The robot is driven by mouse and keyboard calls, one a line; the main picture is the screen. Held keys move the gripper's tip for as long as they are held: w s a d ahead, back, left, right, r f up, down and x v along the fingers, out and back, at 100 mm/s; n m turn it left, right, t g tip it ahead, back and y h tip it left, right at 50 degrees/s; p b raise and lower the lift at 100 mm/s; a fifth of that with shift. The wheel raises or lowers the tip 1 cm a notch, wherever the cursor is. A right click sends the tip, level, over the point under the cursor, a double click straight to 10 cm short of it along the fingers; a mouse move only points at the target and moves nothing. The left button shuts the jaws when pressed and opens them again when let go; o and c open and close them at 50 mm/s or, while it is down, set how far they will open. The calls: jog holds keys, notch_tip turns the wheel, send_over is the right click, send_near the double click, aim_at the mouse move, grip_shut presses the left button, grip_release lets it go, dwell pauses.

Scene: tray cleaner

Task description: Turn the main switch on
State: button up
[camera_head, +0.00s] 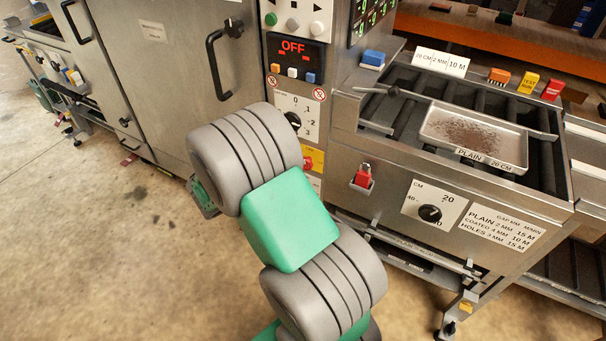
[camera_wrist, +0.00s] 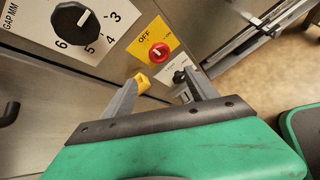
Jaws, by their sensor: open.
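The main switch is a red round knob on a yellow plate (camera_wrist: 144,38). In the wrist view the knob (camera_wrist: 159,53) has a pale mark on its upper left, on the side of the printed OFF. The display (camera_head: 292,47) reads OFF in red. My gripper (camera_wrist: 164,83) is open and empty. Its fingertips are just below the switch in the wrist view, apart from the knob as far as I can tell. The head view hides the fingertips behind my arm.
A small white plate with a black part (camera_wrist: 180,75) is close to the right finger. A large black gap dial (camera_wrist: 76,23) is up left. In the head view, a tray (camera_head: 476,138) lies on the conveyor and a red padlock (camera_head: 362,176) hangs right of my arm.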

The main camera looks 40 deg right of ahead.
jog(key=w+d+f+n+h+b, duration=0.1)
jog(key=d+f+n, duration=0.4)
jog(key=d, duration=0.5)
jog(key=shift+w+d+f+n+t+h, duration=0.15)
jog(key=shift+w+f+n+t+h, duration=0.3)
jog(key=shift+w+h, duration=0.4)
jog(key=shift+w, duration=0.1)
jog(key=shift+c, duration=0.4)
jog(key=c, duration=1.2)
jog(key=shift+y, duration=0.25)
jog(key=shift+c, duration=0.2)
